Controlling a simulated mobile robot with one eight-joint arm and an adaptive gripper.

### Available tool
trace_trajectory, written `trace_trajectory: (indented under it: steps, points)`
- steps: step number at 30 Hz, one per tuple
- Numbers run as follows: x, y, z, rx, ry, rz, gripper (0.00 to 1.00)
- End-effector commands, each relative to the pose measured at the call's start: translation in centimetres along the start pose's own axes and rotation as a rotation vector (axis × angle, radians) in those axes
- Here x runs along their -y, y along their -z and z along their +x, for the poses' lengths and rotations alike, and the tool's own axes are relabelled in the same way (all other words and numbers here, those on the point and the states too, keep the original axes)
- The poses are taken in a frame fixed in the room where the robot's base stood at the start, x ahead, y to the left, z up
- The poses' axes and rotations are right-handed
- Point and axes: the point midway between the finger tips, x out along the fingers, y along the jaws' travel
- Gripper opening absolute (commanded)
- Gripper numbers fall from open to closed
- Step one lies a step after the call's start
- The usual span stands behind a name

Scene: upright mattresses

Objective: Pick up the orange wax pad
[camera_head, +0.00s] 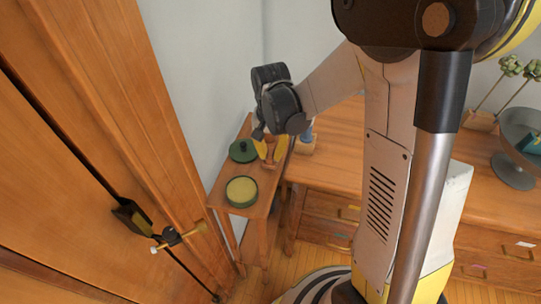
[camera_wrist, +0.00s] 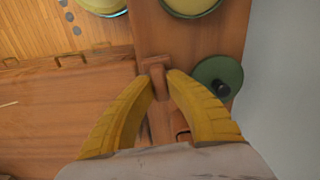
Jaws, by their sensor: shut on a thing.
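The orange wax pad looks like a small orange-brown block (camera_wrist: 157,66) in the wrist view, on the narrow wooden side table (camera_head: 226,189). My gripper (camera_wrist: 160,82) has its two yellow fingers closed on this block, one fingertip on each side. In the head view my gripper (camera_head: 270,152) is low over the small table, pointing down, with a bit of orange between its fingers. The block's lower part is hidden by the fingers, and I cannot tell whether it is lifted off the table.
A green lid with a dark knob (camera_head: 243,151) lies close left of my gripper. A round green tin with a yellowish top (camera_head: 241,191) sits nearer the table's front. A wooden dresser (camera_head: 325,170) stands right, a grey wall behind, and a large wooden cabinet (camera_head: 70,150) left.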

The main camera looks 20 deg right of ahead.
Motion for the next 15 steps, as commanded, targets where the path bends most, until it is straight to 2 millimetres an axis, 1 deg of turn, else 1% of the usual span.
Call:
trace_trajectory:
  steps: [1,3,5,9,12,15]
  points:
    - [0.0,0.0,-1.3,0.0,0.0,0.0,0.0]
    - [-0.2,0.0,-2.8,0.0,0.0,0.001,0.0]
    - [-1.8,0.1,-3.4,0.0,0.0,0.005,0.0]
    - [-5.1,0.2,-5.3,0.0,0.0,0.006,0.0]
    - [-7.3,0.3,-6.7,0.0,0.0,0.005,0.0]
    - [-9.2,0.4,-7.7,0.0,0.0,0.005,0.0]
